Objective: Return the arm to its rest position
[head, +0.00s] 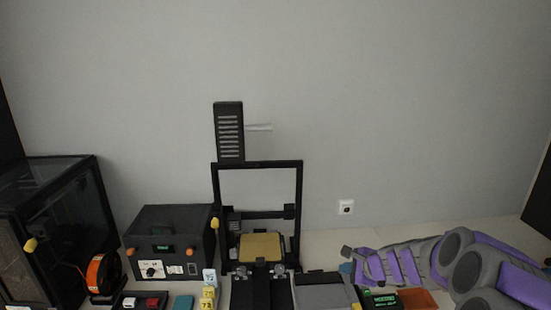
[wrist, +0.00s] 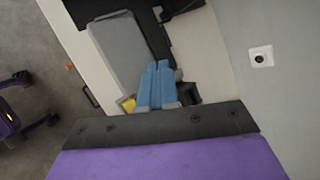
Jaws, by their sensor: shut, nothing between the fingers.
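My arm, in grey and purple, lies low across the right side of the head view, stretched toward the left above the table. My gripper (wrist: 160,66) shows its blue fingers side by side and shut in the wrist view, with nothing between them. My purple and dark grey arm casing fills the bottom of the wrist view.
A 3D printer (head: 257,163) stands at the middle of the table (head: 322,240). A black box with a dial (head: 170,240), an orange spool (head: 103,273) and a dark enclosure (head: 60,225) stand left. A wall socket (head: 346,207) is behind. An orange tray (head: 417,299) lies below my arm.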

